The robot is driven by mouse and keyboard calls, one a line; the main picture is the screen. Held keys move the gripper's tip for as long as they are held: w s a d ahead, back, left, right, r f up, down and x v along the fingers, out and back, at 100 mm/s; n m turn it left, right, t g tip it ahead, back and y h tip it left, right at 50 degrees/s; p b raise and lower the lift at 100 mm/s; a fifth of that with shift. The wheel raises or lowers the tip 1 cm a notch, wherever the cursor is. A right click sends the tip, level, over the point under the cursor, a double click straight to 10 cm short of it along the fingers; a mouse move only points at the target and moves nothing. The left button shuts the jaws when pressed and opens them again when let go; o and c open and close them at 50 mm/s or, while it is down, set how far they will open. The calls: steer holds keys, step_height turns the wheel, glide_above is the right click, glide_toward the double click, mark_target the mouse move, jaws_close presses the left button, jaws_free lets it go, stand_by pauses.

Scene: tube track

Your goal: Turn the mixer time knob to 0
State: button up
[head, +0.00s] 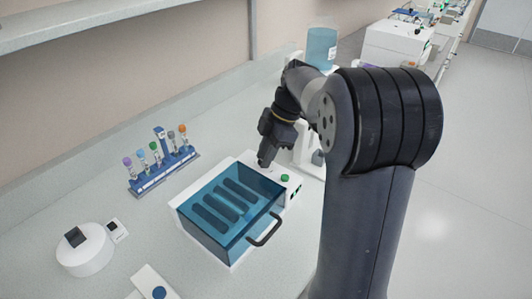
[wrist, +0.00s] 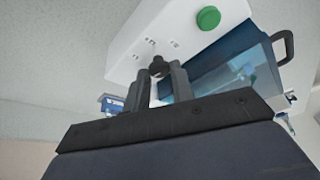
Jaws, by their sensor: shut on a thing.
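The mixer is a white box (head: 248,157) with a clear blue lid (head: 222,192) over several dark slots. Its white panel also shows in the wrist view (wrist: 190,28), with a green button (wrist: 208,18). A small black knob (wrist: 159,64) stands on this panel, with small grey marks around it that are too small to read. My gripper (head: 265,163) points down at the panel's back end. In the wrist view its two fingers (wrist: 161,74) are shut on the black knob, one on each side. The fingers hide part of the knob, and its pointer cannot be made out.
A blue rack (head: 165,174) of capped tubes stands left of the mixer. A round white device (head: 86,252) is at the front left. A black handle (head: 266,232) juts from the lid's front. White equipment (head: 308,150) stands close behind my gripper. The bench between rack and mixer is clear.

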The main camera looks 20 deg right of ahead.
steer(key=shift+w+n+g, duration=0.1)
steer(key=shift+n+g, duration=0.2)
steer(key=shift+n, duration=0.5)
steer(key=o, duration=0.9)
steer(key=shift+o, duration=0.2)
steer(key=v, duration=1.1)
steer(key=shift+p, duration=0.4)
steer(key=shift+a+f, duration=0.15)
steer(key=shift+f, duration=0.05)
